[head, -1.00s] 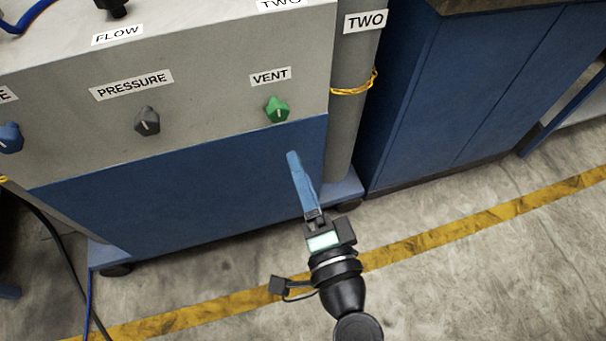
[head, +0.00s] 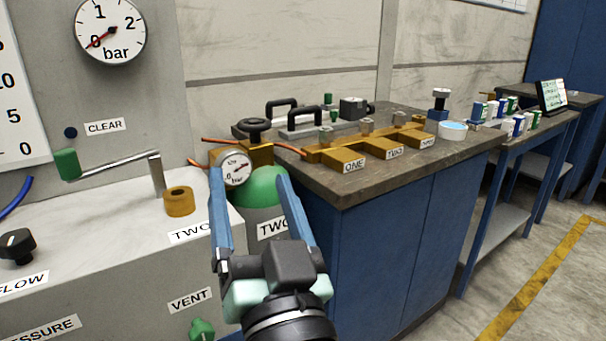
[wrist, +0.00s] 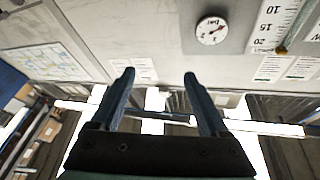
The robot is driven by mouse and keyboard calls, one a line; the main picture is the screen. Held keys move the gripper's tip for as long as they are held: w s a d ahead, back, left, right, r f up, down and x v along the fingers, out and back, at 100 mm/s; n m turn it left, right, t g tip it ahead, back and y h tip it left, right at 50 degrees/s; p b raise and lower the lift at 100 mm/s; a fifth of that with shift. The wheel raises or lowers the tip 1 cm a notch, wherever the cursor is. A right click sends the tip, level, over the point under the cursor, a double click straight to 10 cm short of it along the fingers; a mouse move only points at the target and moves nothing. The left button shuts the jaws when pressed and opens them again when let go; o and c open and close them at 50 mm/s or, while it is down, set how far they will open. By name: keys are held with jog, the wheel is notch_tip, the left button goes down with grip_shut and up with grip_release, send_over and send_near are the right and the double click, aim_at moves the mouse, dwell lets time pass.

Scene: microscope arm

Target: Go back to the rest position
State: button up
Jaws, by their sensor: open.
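My gripper (head: 248,178) is in the lower middle of the head view, with its two blue fingers spread apart and nothing between them. In that view it stands in front of the green cylinder (head: 262,188) labelled TWO and its small pressure gauge (head: 236,169). Whether the fingers touch either one cannot be told, but they look apart from them. In the wrist view the fingers (wrist: 160,82) are also open and empty, pointing toward a wall with a round gauge (wrist: 211,30).
A grey cabinet with a crank handle (head: 110,166), a brass ring (head: 179,201) and a green VENT knob (head: 202,330) is at left. A blue workbench (head: 390,235) with a brass manifold (head: 375,145) is at right. Open floor (head: 520,270) lies further right.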

jog(key=s+d+r+t+h, duration=0.3)
jog(key=s+r, duration=0.1)
jog(key=r, duration=0.6)
jog(key=s+d+r+t+h, duration=0.25)
jog(key=s+r, duration=0.25)
jog(key=r, duration=0.4)
notch_tip(320, 180, up, 34)
jog(key=p, duration=3.4)
jog(key=shift+w+a+t+h, duration=0.25)
jog(key=shift+t+h, duration=0.1)
jog(key=shift+h, duration=0.1)
